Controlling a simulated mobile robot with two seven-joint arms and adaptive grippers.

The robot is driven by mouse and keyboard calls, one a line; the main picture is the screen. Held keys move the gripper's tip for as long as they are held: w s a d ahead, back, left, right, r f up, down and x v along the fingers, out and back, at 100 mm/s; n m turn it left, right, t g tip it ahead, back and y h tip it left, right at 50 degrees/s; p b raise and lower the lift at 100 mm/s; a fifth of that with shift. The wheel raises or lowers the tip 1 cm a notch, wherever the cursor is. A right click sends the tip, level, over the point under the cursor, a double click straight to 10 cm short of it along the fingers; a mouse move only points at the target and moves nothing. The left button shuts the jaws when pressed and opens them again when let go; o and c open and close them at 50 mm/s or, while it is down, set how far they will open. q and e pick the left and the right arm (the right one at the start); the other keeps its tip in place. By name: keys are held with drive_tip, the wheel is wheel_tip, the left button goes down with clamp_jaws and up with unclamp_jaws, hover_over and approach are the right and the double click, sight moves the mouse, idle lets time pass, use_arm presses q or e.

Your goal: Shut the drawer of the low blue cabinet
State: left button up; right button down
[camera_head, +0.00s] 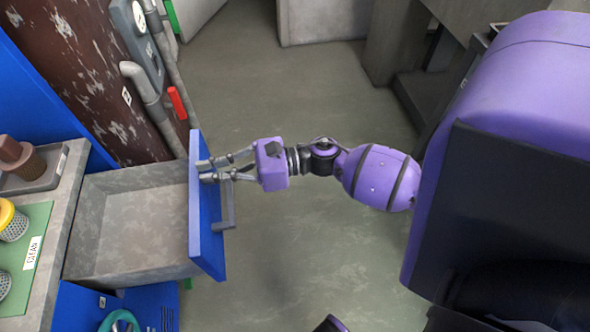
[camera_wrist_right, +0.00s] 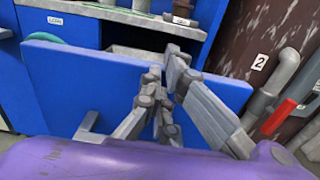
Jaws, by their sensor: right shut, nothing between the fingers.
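The low blue cabinet (camera_head: 72,302) stands at the left, under a grey worktop. Its drawer (camera_head: 125,225) is pulled out and looks empty inside. The drawer's blue front (camera_head: 207,245) carries a grey handle (camera_head: 227,205) on its outer face. My right gripper (camera_head: 205,172) is shut and empty at the drawer front, near its top edge and beside the handle. In the right wrist view its fingertips (camera_wrist_right: 165,70) overlap the upper part of the blue front (camera_wrist_right: 70,85); I cannot tell whether they touch it. The left gripper is not clearly in view.
The worktop holds a green mat (camera_head: 38,225) with metal mesh cups and a tray (camera_head: 50,170) with a brown item. Grey pipes and a red lever (camera_head: 177,102) are beyond the drawer. The floor (camera_head: 310,240) around my arm is clear.

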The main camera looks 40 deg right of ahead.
drive_tip(key=b+x, duration=0.1)
drive_tip(key=x, duration=2)
drive_tip(key=shift+w+a+b, duration=0.15)
drive_tip(key=shift+w+b, duration=0.1)
drive_tip(key=shift+b, duration=0.15)
drive_tip(key=shift+f, duration=0.1)
